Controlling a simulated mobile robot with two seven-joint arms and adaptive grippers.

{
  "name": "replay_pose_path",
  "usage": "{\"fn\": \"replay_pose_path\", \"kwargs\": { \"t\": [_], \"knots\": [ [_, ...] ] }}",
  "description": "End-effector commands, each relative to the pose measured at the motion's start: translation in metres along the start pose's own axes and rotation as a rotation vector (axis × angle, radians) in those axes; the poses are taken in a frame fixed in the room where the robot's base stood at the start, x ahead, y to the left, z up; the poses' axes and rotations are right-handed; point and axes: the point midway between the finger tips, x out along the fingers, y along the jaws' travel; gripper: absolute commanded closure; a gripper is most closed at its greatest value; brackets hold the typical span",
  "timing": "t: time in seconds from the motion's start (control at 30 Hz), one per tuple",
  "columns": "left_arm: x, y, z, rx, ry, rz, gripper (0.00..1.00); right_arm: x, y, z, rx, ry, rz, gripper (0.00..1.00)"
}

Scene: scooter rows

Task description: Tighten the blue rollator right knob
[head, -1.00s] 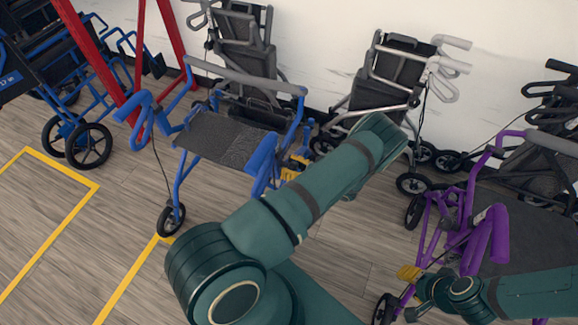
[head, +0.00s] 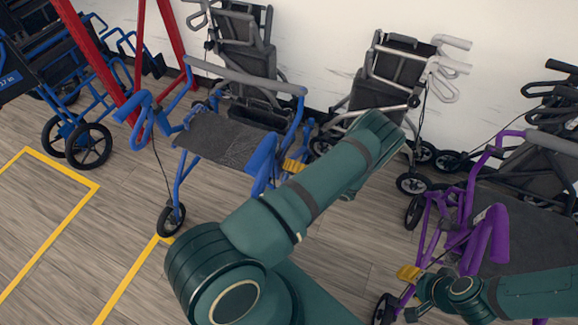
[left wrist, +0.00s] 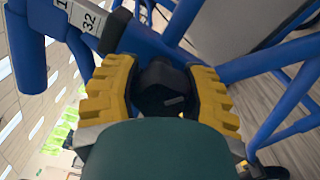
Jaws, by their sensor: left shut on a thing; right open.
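The blue rollator (head: 187,172) with a dark grey seat stands left of centre in the head view. My left gripper (head: 293,166) is at its right side, partly behind the rollator's blue handle and my forearm. In the left wrist view, its yellow ridged fingers (left wrist: 163,92) are shut on a black knob (left wrist: 166,84) set against the blue frame tubes. The knob's far side is hidden, and the head view does not show it. My right gripper (head: 409,272) is open beside the purple rollator (head: 484,243), at lower right; it appears empty.
A grey walker (head: 381,88) and a dark walker (head: 243,40) stand by the white wall. A red frame (head: 99,60) and another blue walker (head: 67,81) are at the left. Yellow lines (head: 47,247) mark the open wooden floor at lower left.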

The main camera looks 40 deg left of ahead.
Motion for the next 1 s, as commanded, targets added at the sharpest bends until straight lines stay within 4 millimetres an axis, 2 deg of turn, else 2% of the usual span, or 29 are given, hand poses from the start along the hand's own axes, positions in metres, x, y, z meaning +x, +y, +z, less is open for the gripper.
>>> {"fn": "replay_pose_path", "kwargs": {
  "t": [0.7,1.0],
  "knots": [
    [-0.0023,-0.0010,0.0005,0.674,-0.003,-0.004,0.91,0.0000,0.0000,0.0000,0.000,0.000,0.000,0.53],
    [-0.0021,-0.0013,0.0005,0.897,-0.004,-0.004,0.91,0.0000,0.0000,0.0000,0.000,0.000,0.000,0.53]
  ]
}}
